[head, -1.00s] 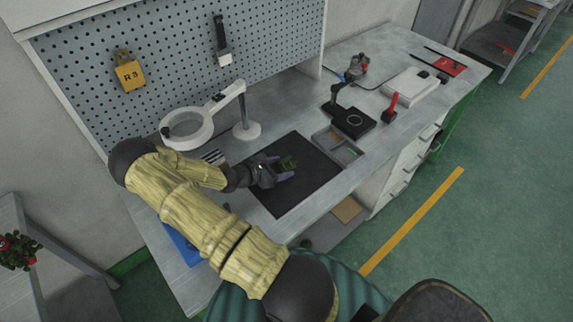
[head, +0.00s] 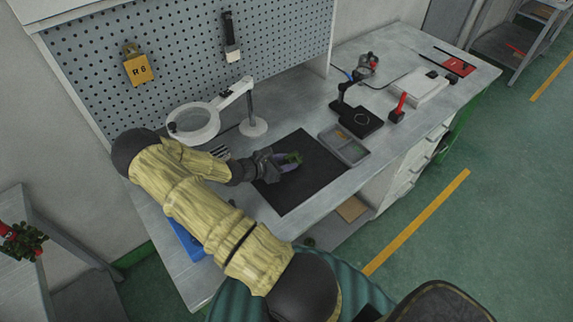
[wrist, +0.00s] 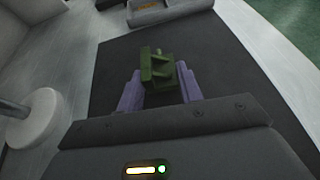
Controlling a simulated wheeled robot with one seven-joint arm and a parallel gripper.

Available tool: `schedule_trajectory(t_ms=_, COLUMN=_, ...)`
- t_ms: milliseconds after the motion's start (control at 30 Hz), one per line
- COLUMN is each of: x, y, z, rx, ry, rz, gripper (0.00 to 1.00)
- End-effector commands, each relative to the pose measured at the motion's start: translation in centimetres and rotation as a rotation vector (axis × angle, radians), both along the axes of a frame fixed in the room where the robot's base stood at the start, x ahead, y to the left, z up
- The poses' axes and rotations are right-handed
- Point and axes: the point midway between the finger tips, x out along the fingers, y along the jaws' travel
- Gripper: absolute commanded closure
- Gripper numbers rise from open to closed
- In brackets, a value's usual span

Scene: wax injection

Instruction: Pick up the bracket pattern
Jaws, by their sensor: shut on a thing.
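The bracket pattern (wrist: 158,72) is a small green angled piece with a short peg. In the wrist view it sits between the two purple fingers of my gripper (wrist: 160,88), which is shut on it. In the head view the green bracket pattern (head: 294,157) shows at the tips of my gripper (head: 287,163), over the black mat (head: 304,186). I cannot tell whether it touches the mat or is just above it. The fingers hide its sides.
A ring magnifier lamp (head: 193,124) stands left of the mat. A grey divided tray (head: 344,151) and a black stand (head: 356,121) are to the right. A blue item (head: 187,240) lies at the bench's near left. The mat's front part is clear.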

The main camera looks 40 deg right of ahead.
Motion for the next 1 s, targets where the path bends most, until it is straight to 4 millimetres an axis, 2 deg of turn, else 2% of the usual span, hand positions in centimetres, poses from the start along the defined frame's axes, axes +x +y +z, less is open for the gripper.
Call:
schedule_trajectory(t_ms=300, x=0.1, y=0.0, z=5.6, rx=0.000, ry=-0.004, rz=-0.001, gripper=0.86)
schedule_trajectory(t_ms=433, x=0.1, y=0.0, z=7.4, rx=-0.001, ry=-0.003, rz=0.000, gripper=0.86)
schedule_trajectory(t_ms=600, x=0.0, y=0.0, z=8.4, rx=0.000, ry=0.001, rz=0.001, gripper=0.86)
schedule_trajectory(t_ms=1000, x=0.0, y=0.0, z=8.5, rx=-0.001, ry=0.001, rz=0.000, gripper=0.86)
